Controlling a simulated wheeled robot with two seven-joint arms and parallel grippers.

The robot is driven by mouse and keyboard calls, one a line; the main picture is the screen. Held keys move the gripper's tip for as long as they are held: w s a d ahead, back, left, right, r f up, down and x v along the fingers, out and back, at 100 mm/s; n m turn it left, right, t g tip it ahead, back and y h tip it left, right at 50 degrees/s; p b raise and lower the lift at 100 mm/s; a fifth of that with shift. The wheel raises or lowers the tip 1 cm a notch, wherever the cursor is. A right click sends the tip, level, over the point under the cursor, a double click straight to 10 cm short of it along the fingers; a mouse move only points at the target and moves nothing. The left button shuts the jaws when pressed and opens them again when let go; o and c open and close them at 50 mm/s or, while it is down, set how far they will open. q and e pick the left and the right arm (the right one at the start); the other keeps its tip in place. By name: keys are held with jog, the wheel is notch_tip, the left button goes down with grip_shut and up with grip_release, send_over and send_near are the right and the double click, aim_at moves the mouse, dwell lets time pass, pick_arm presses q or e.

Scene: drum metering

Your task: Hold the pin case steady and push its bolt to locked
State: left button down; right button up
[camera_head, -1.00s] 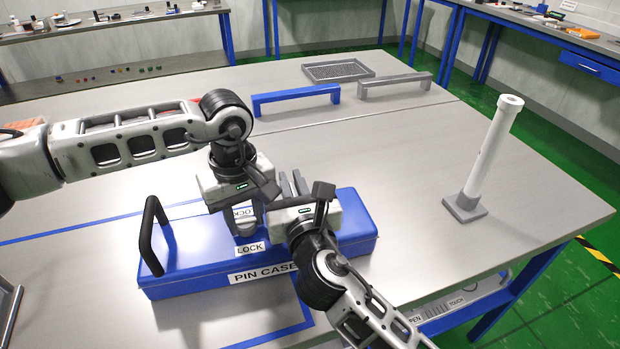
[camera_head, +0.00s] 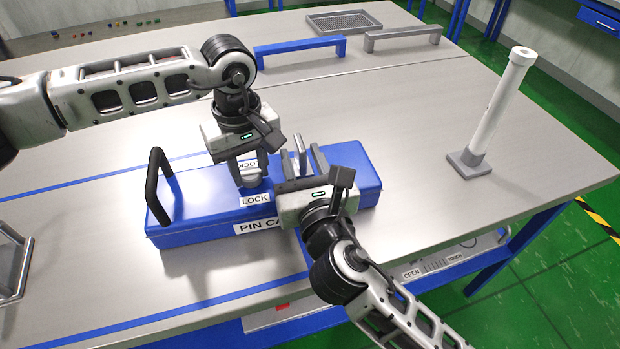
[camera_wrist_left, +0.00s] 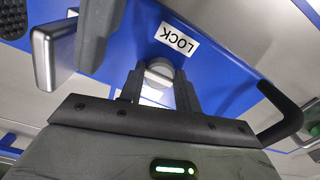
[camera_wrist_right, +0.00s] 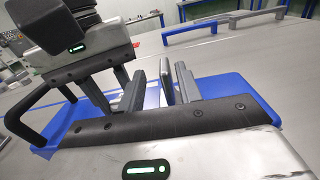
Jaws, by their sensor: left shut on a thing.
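The blue pin case (camera_head: 195,215) lies on the table, with a black handle (camera_head: 158,185) at its left end and a LOCK label (camera_head: 255,199) on top. My left gripper (camera_head: 250,174) points down over the case and is shut on a round metal knob, apparently the bolt (camera_wrist_left: 160,68), beside the label. My right gripper (camera_head: 304,164) is over the case's right part. Its fingers stand apart around an upright metal piece (camera_wrist_right: 166,82), with gaps visible in the right wrist view. The right gripper covers part of the PIN CASE label. The bolt's far end is hidden.
A white post on a grey base (camera_head: 469,160) stands at the right. Blue (camera_head: 300,47) and grey (camera_head: 403,37) bar handles and a mesh tray (camera_head: 344,20) lie at the back. A metal frame (camera_head: 14,265) is at the left edge. Table between case and post is clear.

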pick_arm(q)
jog(key=shift+r, duration=0.1)
pick_arm(e)
jog(key=v, duration=0.6)
jog(key=shift+a, duration=0.1)
pick_arm(q)
jog(key=c, duration=0.9)
grip_release()
